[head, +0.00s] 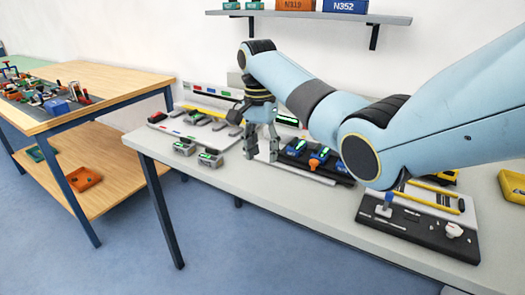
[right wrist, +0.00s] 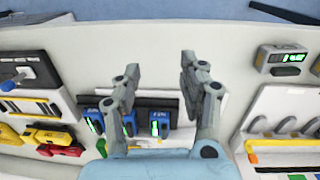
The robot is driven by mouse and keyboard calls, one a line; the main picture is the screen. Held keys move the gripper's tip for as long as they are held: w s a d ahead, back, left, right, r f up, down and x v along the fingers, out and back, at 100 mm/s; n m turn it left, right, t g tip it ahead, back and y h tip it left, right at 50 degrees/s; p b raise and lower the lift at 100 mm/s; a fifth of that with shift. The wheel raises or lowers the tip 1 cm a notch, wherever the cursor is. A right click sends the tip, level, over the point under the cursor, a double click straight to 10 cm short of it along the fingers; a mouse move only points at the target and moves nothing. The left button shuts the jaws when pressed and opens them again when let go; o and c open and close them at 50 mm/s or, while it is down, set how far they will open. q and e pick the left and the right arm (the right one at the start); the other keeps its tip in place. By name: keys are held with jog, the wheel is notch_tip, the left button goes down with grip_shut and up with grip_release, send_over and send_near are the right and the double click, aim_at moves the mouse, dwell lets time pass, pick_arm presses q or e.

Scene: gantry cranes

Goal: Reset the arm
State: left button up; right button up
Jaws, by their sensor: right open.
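My right arm (head: 290,75) is light blue and comes in from the right in the head view, reaching over the grey table. My right gripper (head: 262,156) hangs from its end, pointing down above the middle of the table. In the right wrist view the two grey fingers of this gripper (right wrist: 160,66) stand apart with nothing between them. A row of blue devices with green displays (right wrist: 158,122) lies close to the fingers in that view. My left gripper is not in view.
The grey table (head: 290,208) holds two small grey meters (head: 209,158), a device board (head: 200,125) and a black-and-white panel with a joystick (head: 420,222). A shelf (head: 310,16) hangs on the wall. A wooden bench (head: 105,80) stands left. The table's front strip is bare.

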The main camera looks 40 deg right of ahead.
jog(key=s+a+f+n+t+h, duration=0.15)
jog(key=s+f+n, duration=0.25)
jog(key=s, duration=0.4)
jog(key=s+a+f+n+t+y, duration=0.1)
jog(key=s+a+f+n, duration=0.25)
jog(key=s, duration=0.35)
jog(key=s+a+r+n+t, duration=0.1)
jog(key=s+a+r+n, duration=0.15)
jog(key=s, duration=0.65)
jog(key=s+a+r+n+t, duration=0.1)
jog(key=s+r+n, duration=0.3)
jog(key=s, duration=0.4)
notch_tip(320, 180, down, 32)
jog(key=s+d+g+b, duration=0.2)
jog(key=d+b, duration=0.1)
jog(key=b, duration=0.2)
jog(key=s+f+b, duration=0.4)
jog(key=s+f, duration=1.4)
jog(key=f, duration=0.2)
jog(key=shift+s+d+f+g+b, duration=0.2)
jog(key=shift+d+f+g+b, duration=0.15)
jog(key=shift+d+f, duration=0.1)
